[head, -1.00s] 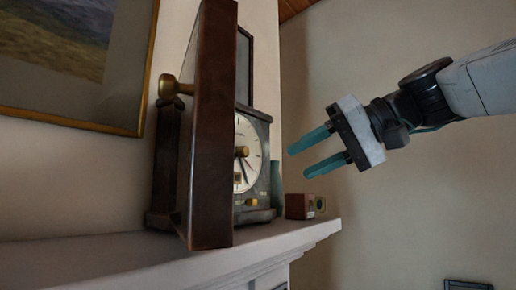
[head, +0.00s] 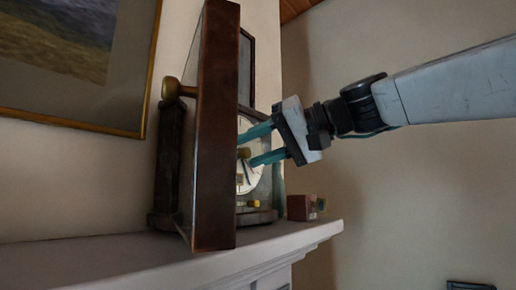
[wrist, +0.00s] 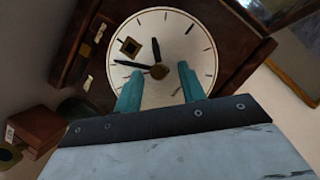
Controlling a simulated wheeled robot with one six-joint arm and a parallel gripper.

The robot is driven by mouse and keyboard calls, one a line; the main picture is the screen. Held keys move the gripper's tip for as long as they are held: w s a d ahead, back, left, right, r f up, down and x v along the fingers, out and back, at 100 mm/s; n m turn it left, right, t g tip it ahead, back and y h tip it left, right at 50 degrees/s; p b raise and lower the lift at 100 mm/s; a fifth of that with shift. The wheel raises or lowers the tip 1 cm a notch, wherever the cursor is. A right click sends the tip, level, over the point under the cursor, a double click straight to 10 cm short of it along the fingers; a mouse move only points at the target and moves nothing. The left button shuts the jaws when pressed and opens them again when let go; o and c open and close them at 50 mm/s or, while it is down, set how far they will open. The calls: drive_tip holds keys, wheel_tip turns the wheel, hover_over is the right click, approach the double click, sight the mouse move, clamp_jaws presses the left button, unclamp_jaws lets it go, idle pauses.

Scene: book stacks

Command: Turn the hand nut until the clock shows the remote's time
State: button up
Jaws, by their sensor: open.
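The clock (head: 256,205) stands on the mantel, its white dial (head: 246,182) partly hidden in the head view by the open wooden door. The brass hand nut (head: 243,153) is at the dial's centre and also shows in the wrist view (wrist: 158,71). There, one dark hand (wrist: 155,47) points up and another (wrist: 127,64) points left. My gripper (head: 247,150) is open in front of the dial. In the wrist view its teal fingertips (wrist: 158,76) lie on either side of the nut; contact cannot be told. I cannot identify the remote or its time.
The open door (head: 215,130) stands close to the left of my gripper. A small wooden box (head: 301,207) sits right of the clock near the mantel's end (head: 310,234). A framed picture (head: 141,110) hangs at left. Right of the mantel is open room.

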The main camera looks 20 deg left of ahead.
clamp_jaws()
drive_tip(key=shift+f+m, duration=0.1)
drive_tip(key=shift+m, duration=0.3)
unclamp_jaws()
drive_tip(key=w+v, duration=0.1)
drive_tip(key=v, duration=0.6)
drive_tip(key=shift+s+d, duration=0.45)
drive_tip(key=shift+s, duration=0.05)
